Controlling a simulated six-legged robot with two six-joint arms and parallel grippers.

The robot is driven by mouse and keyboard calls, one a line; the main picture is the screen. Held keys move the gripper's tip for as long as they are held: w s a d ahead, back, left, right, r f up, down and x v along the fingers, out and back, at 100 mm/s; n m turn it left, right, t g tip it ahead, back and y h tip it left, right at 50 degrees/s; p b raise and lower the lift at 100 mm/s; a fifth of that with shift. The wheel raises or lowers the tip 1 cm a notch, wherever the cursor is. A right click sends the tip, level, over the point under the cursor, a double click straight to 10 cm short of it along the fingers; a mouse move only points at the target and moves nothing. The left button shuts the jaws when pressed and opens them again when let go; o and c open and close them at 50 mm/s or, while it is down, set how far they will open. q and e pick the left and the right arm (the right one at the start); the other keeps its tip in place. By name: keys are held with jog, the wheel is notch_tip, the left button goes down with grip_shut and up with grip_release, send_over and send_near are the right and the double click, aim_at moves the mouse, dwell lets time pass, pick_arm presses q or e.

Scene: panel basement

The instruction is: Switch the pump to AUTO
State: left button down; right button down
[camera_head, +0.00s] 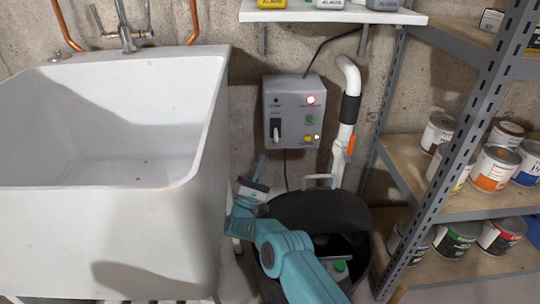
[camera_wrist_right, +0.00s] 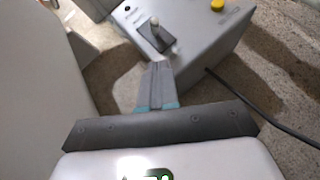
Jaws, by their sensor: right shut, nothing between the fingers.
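The grey pump control box (camera_head: 293,110) hangs on the wall between the sink and the white pipe. On its left side is a black switch plate with a pale lever (camera_head: 276,132), whose tip sits low on the plate. A red lamp (camera_head: 310,100) glows at the top right, above a green button (camera_head: 309,119) and a yellow one (camera_head: 308,138). My right gripper (camera_head: 261,163) is shut and empty, below and left of the box. In the right wrist view its closed fingers (camera_wrist_right: 158,72) point at the switch (camera_wrist_right: 156,36), apparently just short of it. My left gripper is out of view.
The white sink (camera_head: 110,225) stands close on the left. A black sump basin (camera_head: 345,205) is under the box, with a white pipe (camera_head: 348,105) on the right. A metal shelf with paint cans (camera_head: 497,168) fills the right. A black cable (camera_wrist_right: 265,113) runs from the box.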

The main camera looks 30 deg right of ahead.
aim_at(276, 135)
jog(key=shift+s+d+r, duration=0.2)
jog(key=shift+d+r, duration=0.2)
jog(key=shift+r, duration=0.35)
jog(key=shift+s+d+r, duration=0.25)
jog(key=shift+d+r, duration=0.15)
jog(key=shift+r, duration=0.3)
jog(key=shift+s+d+r, duration=0.2)
jog(key=shift+d+r, duration=0.2)
jog(key=shift+r, duration=0.35)
